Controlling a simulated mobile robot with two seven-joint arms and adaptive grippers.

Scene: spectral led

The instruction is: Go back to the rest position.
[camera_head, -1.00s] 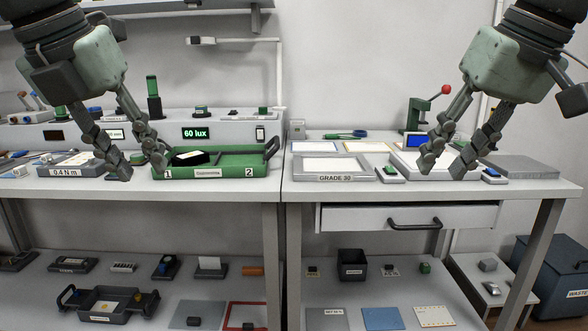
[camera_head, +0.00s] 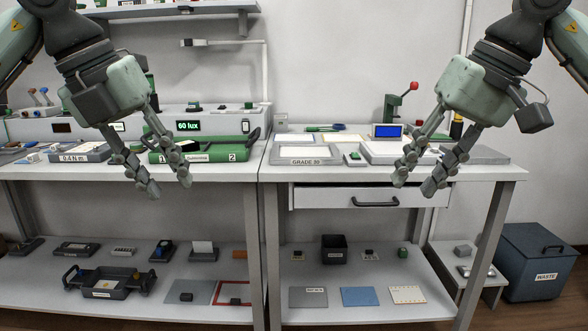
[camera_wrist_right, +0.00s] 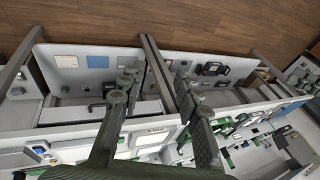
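My left gripper (camera_head: 170,188) hangs open and empty in front of the left bench, its fingertips apart.
The green tray (camera_head: 222,155) sits on the left bench, partly behind my left gripper. The GRADE 30 tray (camera_head: 306,162) and a blue-screened device (camera_head: 386,131) are on the right bench. A drawer (camera_head: 330,195), a lower shelf (camera_head: 350,275) and a WASTE bin (camera_head: 545,265) are below.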

